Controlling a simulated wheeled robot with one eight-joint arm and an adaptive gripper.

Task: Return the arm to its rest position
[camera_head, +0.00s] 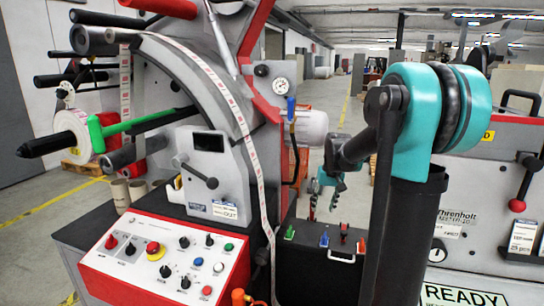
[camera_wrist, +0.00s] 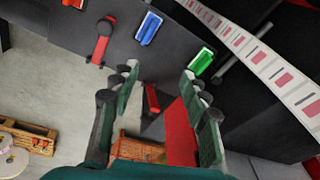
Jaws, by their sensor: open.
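My gripper (camera_head: 323,204) hangs at the end of my bent teal and black arm, right of the label machine (camera_head: 210,170). It points downward above or behind the black box (camera_head: 320,275); the exact gap is hard to tell. In the wrist view my gripper (camera_wrist: 160,78) has its two fingers spread with nothing held between them. Beyond the fingers are the dark box surface and the floor. My upper arm covers part of the head view on the right.
Green (camera_head: 290,232), blue (camera_head: 324,240) and red (camera_head: 361,246) handles sit on the box. A printed label web (camera_head: 262,190) runs down beside it. The red control panel (camera_head: 165,260) is at left, and a tester bench (camera_head: 490,190) at right. A wooden pallet (camera_wrist: 28,138) lies on the floor.

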